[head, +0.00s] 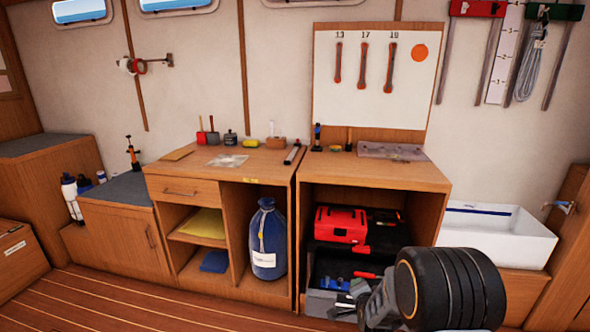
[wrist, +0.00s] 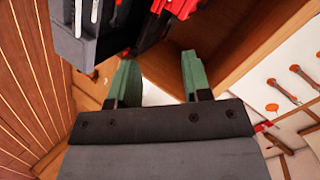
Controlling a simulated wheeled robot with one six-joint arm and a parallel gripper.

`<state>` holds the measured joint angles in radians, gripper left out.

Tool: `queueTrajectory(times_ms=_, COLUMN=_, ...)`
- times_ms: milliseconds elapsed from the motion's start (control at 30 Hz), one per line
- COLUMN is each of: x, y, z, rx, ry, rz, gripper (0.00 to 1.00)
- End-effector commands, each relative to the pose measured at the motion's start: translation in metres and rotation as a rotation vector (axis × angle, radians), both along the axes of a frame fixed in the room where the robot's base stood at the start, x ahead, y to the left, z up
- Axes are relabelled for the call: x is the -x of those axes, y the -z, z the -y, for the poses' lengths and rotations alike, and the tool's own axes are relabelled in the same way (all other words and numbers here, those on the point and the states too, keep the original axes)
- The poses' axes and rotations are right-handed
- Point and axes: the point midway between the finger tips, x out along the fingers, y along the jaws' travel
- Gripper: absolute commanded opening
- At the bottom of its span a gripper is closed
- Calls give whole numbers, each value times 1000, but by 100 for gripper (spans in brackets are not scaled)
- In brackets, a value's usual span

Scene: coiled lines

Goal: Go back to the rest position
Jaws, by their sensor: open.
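My gripper (wrist: 158,76) is open in the wrist view, with its two green fingers apart and nothing between them. In the head view my arm reaches in from the lower right, in front of the right cabinet (head: 372,177); the fingers are hard to make out there. A grey open toolbox (wrist: 85,40) with tools in it lies beyond the left finger in the wrist view. It also shows low in the cabinet in the head view (head: 318,299), partly hidden by my arm.
A red toolbox (head: 341,224) sits on the shelf above the grey one. A white sink (head: 497,233) is at the right. Wrenches (head: 365,63) hang on a white board. The wooden floor at front left is clear.

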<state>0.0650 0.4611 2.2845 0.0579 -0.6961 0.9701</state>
Motion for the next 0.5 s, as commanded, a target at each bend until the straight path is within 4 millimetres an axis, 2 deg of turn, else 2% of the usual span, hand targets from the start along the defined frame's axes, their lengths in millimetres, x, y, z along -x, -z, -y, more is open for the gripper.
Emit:
queueTrajectory(times_ms=33, x=8, y=-59, z=-6, rx=59, ry=-51, rz=-55, gripper=45)
queueTrajectory(times_ms=200, x=59, y=-165, z=-23, rx=263, ry=-263, rz=-287, gripper=45)
queueTrajectory(times_ms=300, x=98, y=-217, z=-30, rx=369, ry=-398, rz=-412, gripper=45)
queueTrajectory(times_ms=400, x=139, y=-261, z=-36, rx=458, ry=-534, rz=-516, gripper=45)
queueTrajectory(times_ms=500, x=176, y=-294, z=-39, rx=526, ry=-654, rz=-600, gripper=45)
